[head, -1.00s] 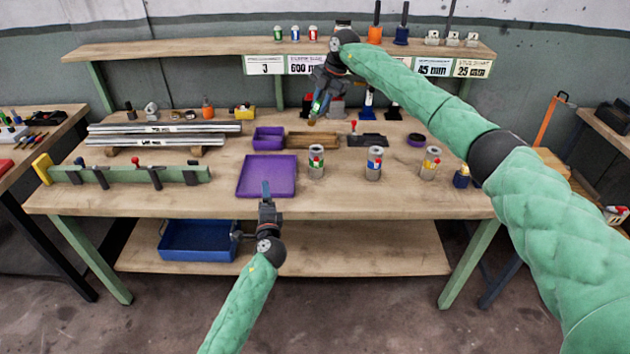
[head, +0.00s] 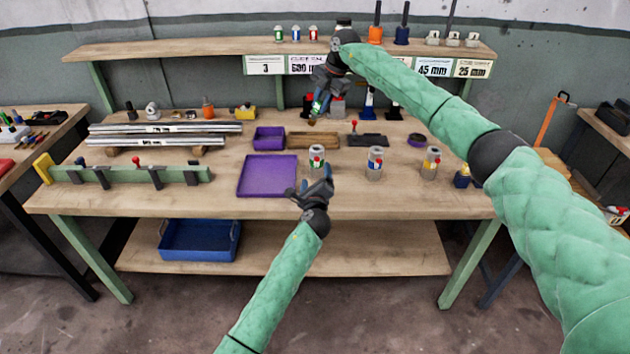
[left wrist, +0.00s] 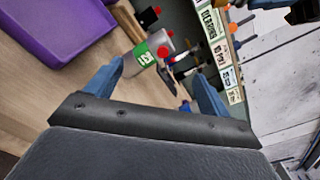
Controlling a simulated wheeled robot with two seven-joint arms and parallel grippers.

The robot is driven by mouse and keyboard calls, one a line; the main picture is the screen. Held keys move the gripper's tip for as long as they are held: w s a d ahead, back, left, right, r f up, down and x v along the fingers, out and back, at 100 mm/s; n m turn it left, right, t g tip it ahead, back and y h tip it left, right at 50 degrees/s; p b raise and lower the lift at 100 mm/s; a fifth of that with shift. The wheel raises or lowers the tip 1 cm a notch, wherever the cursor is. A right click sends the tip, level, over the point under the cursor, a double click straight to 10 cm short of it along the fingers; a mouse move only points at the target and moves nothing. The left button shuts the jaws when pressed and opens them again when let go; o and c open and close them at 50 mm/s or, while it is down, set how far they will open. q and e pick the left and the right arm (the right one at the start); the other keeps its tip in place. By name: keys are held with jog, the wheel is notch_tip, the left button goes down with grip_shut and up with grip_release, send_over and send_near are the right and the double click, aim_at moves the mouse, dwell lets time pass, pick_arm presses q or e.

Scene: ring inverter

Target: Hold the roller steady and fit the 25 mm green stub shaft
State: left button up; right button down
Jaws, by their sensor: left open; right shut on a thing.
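A silver roller with a green label (head: 316,160) stands upright on the bench, right of the purple tray. It also shows in the left wrist view (left wrist: 146,54), between and beyond my fingers. My left gripper (head: 311,184) is open and empty, just in front of this roller and apart from it. Its two blue fingers (left wrist: 157,84) are spread wide in the left wrist view. My right gripper (head: 319,104) is at the back of the bench, below the shelf, shut on a small green piece that looks like the stub shaft; the fingers partly hide it.
Rollers with blue (head: 375,164) and yellow (head: 431,163) labels stand to the right. The flat purple tray (head: 243,190) lies left, with a small purple bin (head: 268,138) and a brown tray (head: 312,140) behind. A long green fixture (head: 130,177) occupies the bench's left front.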

aim_at(316, 161)
pick_arm(q)
jog(key=w, duration=1.1)
jog(key=c, duration=1.2)
pick_arm(e)
jog(key=shift+r, duration=0.1)
pick_arm(q)
jog(key=shift+f, duration=0.1)
